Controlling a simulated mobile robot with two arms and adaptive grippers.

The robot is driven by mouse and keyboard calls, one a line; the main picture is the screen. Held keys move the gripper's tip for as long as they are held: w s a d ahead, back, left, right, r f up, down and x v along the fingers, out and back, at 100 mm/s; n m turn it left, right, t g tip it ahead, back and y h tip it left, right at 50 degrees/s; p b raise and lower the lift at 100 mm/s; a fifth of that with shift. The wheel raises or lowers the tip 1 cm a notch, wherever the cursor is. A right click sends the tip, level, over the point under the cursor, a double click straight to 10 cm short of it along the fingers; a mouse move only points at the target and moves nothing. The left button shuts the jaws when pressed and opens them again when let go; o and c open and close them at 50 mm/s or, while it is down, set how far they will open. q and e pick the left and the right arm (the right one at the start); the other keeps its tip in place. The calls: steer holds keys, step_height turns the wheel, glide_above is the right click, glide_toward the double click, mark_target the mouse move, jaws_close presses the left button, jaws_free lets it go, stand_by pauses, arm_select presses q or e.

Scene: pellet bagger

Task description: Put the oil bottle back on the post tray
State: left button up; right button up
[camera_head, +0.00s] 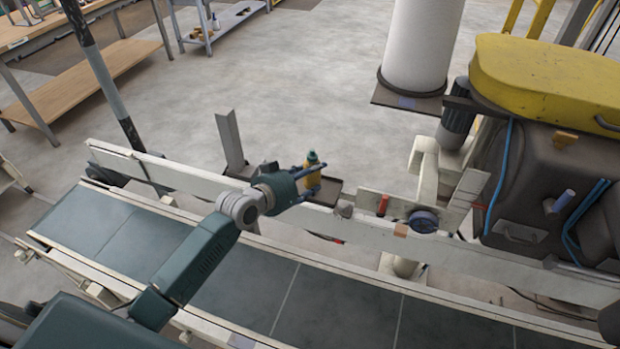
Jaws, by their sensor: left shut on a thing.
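The oil bottle (312,159), small and yellow with a darker top, stands roughly upright in my left gripper (314,178). The gripper is shut on it, and its fingers hide part of the bottle. My left arm reaches across the conveyor from the lower left, so the gripper is at the far side rail. The dark post tray (331,188) shows behind and below the gripper, beyond the rail. The bottle appears in front of or over the tray; I cannot tell whether it touches it. My right gripper is not in view.
The conveyor belt (255,285) runs across the front, with a pale side rail (170,175). A grey post (230,140) rises behind the rail. A red item (382,205) and a round blue part (423,221) sit right along the rail. A yellow-topped machine (545,85) stands right.

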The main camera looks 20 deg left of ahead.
arm_select(q)
steer(key=shift+f, duration=0.8)
steer(key=shift+f, duration=0.15)
steer(key=o, duration=1)
steer(key=shift+r, duration=0.25)
steer(key=shift+b+v, duration=0.6)
steer(key=shift+v, duration=5.4)
steer(key=shift+f, duration=0.1)
